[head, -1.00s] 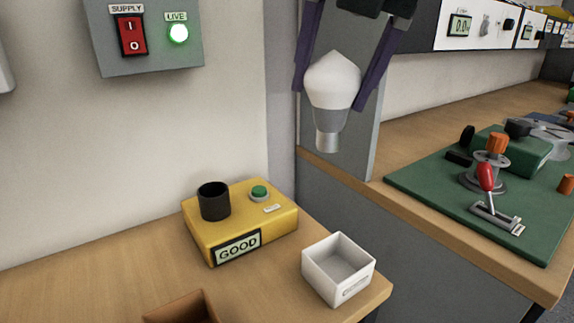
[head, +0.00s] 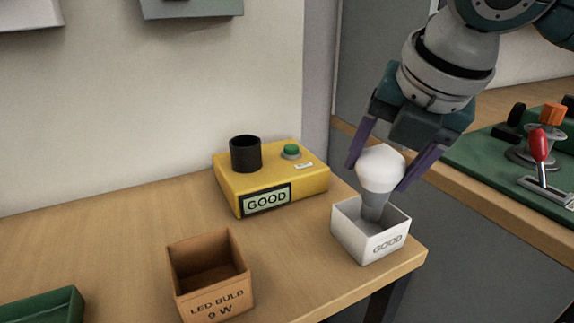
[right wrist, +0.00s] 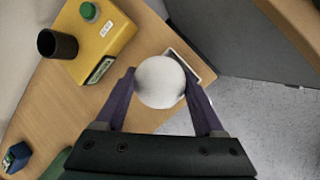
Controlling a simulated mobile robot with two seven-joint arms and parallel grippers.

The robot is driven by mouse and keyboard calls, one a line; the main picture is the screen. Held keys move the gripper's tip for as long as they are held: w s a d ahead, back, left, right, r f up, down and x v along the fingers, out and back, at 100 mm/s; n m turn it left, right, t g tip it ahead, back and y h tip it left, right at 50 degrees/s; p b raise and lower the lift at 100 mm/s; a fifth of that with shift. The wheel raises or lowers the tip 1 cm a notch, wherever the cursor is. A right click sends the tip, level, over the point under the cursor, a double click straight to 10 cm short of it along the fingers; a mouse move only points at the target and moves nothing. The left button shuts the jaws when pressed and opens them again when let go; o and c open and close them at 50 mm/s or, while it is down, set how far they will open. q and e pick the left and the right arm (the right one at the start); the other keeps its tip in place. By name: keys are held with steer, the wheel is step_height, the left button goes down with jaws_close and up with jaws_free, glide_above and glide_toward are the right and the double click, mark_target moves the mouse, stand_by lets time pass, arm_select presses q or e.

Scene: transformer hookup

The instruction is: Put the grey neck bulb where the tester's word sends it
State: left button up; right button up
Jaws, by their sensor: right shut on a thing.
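The bulb (head: 380,169) has a white globe and a grey neck. My right gripper (head: 382,166) is shut on its globe and holds it neck down over the white box marked GOOD (head: 371,242). The neck's lower end is at or just inside the box opening; I cannot tell whether it touches the bottom. In the right wrist view the globe (right wrist: 160,82) sits between the purple fingers and hides part of the box. The yellow tester (head: 272,182) shows the word GOOD on its display and has an empty black socket (head: 245,154). My left gripper is out of view.
A brown carton marked LED BULB 9 W (head: 210,280) stands open at the front. A green tray (head: 42,306) is at the lower left. The white box stands near the table's right corner. A green board (head: 490,165) with a red lever lies on the right bench.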

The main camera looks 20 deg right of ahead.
mark_target(377, 190)
step_height(377, 190, down, 3)
steer(key=shift+f+b, duration=0.15)
steer(key=shift+b, duration=0.3)
steer(key=shift+f, duration=0.15)
steer(key=shift+f, duration=0.15)
steer(key=o, duration=1.3)
steer(key=shift+c, duration=0.2)
